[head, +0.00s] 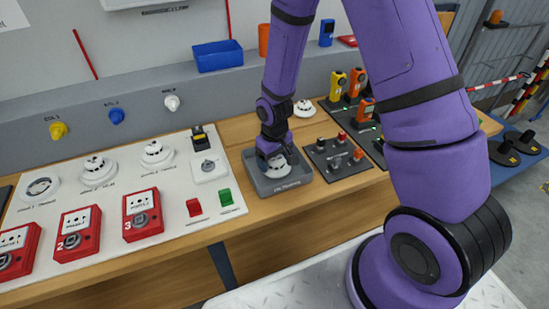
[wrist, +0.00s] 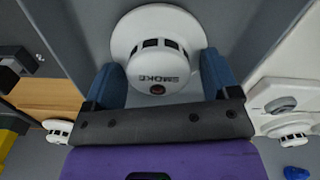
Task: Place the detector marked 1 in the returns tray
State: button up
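A white smoke detector (wrist: 158,48) marked "SMOKE" faces me in the wrist view; no number 1 is readable on it. In the head view this detector (head: 276,161) is at the grey tray (head: 285,187), partly hidden by my gripper (head: 274,152). The blue fingers of my gripper (wrist: 163,85) stand on either side of the detector, close to its rim. Whether they press on it is not clear. Grey tray walls show on both sides in the wrist view. I cannot tell whether the detector rests on the tray floor.
A white board (head: 125,200) with more detectors, red call points and switches lies left of the tray. A dark tray of knobs (head: 336,157) sits close on the right. Another detector (head: 304,108) stands behind, with yellow and orange handhelds (head: 355,82) further right.

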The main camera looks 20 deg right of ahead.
notch_tip(320, 180, up, 12)
jog(key=shift+r, duration=0.25)
dwell(0.6)
notch_tip(320, 180, up, 8)
jog(key=t, duration=0.1)
send_over(284, 168)
jog(key=s+d+r+m+t, duration=0.1)
jog(key=s+d+r+t, duration=0.1)
jog(key=s+r, duration=0.55)
jog(key=s+d+r+m+t, duration=0.2)
jog(key=s+d+r, duration=0.1)
jog(key=s+r, duration=0.7)
jog(key=shift+s+r, duration=0.4)
jog(key=shift+s, duration=1.05)
